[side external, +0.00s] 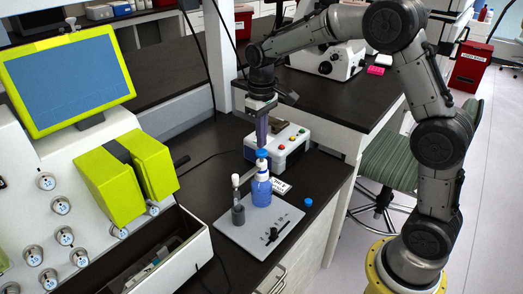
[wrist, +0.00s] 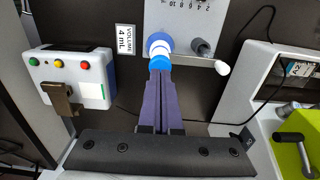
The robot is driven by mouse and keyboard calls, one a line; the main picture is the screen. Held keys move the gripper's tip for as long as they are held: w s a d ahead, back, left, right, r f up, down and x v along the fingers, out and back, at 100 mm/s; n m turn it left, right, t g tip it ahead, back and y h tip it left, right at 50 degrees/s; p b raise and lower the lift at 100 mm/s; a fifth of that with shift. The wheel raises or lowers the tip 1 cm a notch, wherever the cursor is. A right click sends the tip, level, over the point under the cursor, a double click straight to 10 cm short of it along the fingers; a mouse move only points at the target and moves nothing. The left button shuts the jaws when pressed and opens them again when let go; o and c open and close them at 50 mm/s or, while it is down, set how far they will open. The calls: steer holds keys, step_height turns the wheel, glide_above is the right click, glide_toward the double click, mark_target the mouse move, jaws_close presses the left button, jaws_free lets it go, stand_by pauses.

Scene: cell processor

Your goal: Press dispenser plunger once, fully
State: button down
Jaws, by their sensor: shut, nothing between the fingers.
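The dispenser is a blue bottle (side external: 261,190) with a white collar and a blue plunger cap (side external: 261,154), upright on a light grey plate (side external: 230,232). My gripper (side external: 262,143) is shut, with its purple fingers pointing down right over the plunger cap. In the wrist view my fingertips (wrist: 161,72) meet the edge of the blue cap (wrist: 160,62). I cannot tell whether they touch it or stop just above. The bottle is mostly hidden behind the cap and collar in the wrist view.
A grey holder with a white-tipped piece (side external: 237,200) stands left of the bottle. A blue cap (side external: 308,202) and a "VOLUME 4 mL" label (wrist: 125,38) lie close by. A white button box (side external: 285,140) is behind; the lime-green machine (side external: 110,190) is left.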

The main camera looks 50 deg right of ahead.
mark_target(262, 151)
steer(key=shift+f, duration=0.15)
stand_by(0.3)
steer(key=shift+f, duration=1.95)
steer(key=shift+r, duration=2.05)
steer(key=shift+r, duration=0.1)
steer(key=shift+r, duration=2.45)
